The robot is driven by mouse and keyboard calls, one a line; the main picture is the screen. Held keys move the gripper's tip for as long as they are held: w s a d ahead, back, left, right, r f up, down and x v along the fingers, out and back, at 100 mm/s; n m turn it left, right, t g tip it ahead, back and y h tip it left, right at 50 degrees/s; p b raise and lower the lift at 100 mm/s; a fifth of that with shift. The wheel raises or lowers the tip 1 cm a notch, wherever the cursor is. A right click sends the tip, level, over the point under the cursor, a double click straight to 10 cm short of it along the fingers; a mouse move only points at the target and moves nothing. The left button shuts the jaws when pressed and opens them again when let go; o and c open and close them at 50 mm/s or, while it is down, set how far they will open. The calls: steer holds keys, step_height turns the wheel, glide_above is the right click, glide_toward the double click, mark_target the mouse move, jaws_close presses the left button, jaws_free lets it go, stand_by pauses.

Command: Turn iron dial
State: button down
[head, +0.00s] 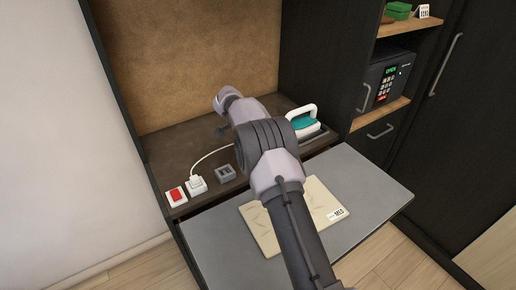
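The iron (303,122), white with a teal body, stands on the dark vanity top, just right of my arm. Its white handle faces up. My arm covers part of its left side, and I cannot make out a dial on it. My arm reaches over the counter from the lower right.
A red switch (176,195), a plug (197,186) with a white cord and a grey box (225,174) line the front left of the counter. A safe (386,82) stands at right.

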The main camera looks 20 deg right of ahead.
steer(key=shift+m, duration=0.3)
steer(key=c, duration=1.1)
jaws_free()
steer(key=p+v, duration=0.6)
steer(key=v, duration=1.1)
steer(key=shift+w+r, duration=0.1)
steer(key=shift+r, duration=0.1)
